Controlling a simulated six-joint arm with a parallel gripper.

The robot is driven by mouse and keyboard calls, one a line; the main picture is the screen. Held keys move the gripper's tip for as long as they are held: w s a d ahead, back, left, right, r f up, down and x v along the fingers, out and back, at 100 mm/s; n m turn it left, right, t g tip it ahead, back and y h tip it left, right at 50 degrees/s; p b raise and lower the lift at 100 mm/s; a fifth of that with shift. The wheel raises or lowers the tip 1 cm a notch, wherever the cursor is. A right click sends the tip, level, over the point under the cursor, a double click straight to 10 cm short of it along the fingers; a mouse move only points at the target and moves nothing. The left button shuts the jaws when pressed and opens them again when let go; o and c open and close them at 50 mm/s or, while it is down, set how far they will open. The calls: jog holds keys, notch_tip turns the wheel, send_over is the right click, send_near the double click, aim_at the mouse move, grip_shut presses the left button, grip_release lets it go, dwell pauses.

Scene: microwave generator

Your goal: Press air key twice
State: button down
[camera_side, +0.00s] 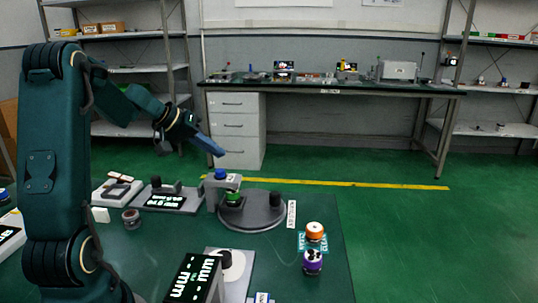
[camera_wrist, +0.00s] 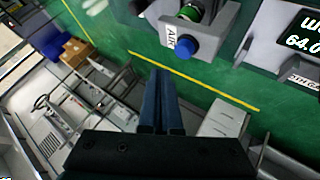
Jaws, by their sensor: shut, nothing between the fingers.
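The air key is a blue round button (camera_wrist: 184,53) on a grey housing with a white label reading AIR (camera_wrist: 180,41) in the wrist view.
A display unit (camera_side: 165,197) stands left of the round base, and another display (camera_side: 195,280) is in front. An orange-topped jar (camera_side: 315,231) and a purple jar (camera_side: 313,262) stand at the right.

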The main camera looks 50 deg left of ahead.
aim_at(216, 172)
jog(key=shift+f, duration=1)
jog(key=shift+f, duration=0.15)
dwell(1.3)
jog(key=shift+f, duration=0.25)
jog(key=shift+f, duration=0.55)
dwell(0.7)
jog(key=shift+r, duration=1)
jog(key=shift+r, duration=2.5)
dwell(0.5)
